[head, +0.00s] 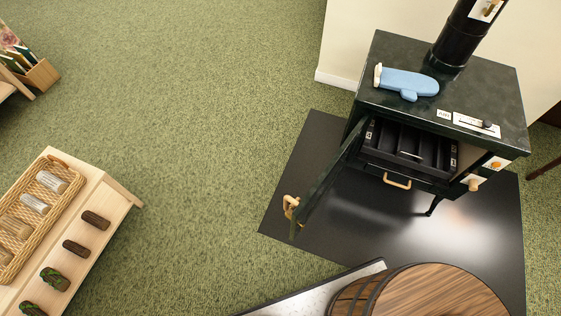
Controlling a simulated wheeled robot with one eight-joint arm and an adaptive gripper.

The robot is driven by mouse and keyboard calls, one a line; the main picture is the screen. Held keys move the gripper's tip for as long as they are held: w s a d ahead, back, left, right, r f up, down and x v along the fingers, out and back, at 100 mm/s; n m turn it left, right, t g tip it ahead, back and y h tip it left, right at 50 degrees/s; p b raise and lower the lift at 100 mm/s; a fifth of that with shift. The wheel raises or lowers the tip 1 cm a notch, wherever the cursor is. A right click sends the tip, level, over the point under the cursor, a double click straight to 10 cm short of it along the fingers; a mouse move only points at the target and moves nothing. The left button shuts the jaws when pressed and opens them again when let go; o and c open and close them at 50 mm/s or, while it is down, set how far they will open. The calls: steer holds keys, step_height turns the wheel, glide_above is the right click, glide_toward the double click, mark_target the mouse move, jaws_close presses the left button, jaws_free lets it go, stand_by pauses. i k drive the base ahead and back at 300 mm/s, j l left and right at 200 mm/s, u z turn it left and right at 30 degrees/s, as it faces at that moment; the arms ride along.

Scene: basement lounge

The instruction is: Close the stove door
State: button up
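The black stove (435,90) stands at the upper right on a dark floor plate. Its door (325,192) is open, hinged at the stove's left front edge and swung out toward the lower left. A tan handle (291,207) shows near the door's free end. The opening shows a dark interior (410,146) with ribs or slats. Below it is another tan handle (397,181) on the stove's front. My gripper is not in view.
A blue oven mitt (407,82) lies on the stove top. A round wooden barrel-like object (430,292) and a pale board (315,295) are at the bottom. A wooden bench (110,205) with a basket (35,215) and logs is at left. Green carpet between is clear.

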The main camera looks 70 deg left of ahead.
mark_target(304, 209)
steer(key=k+j+u, duration=0.2)
steer(key=k+j, duration=0.25)
steer(key=k+j+u, duration=0.2)
steer(key=k+j, duration=0.35)
steer(key=k+j+u, duration=0.2)
steer(key=k+j, duration=0.2)
steer(key=j, duration=0.25)
steer(key=k+j, duration=0.2)
steer(key=k+l, duration=0.15)
steer(key=l, duration=0.15)
steer(key=k+l+z, duration=0.1)
steer(key=k+l, duration=0.1)
steer(key=l, duration=0.05)
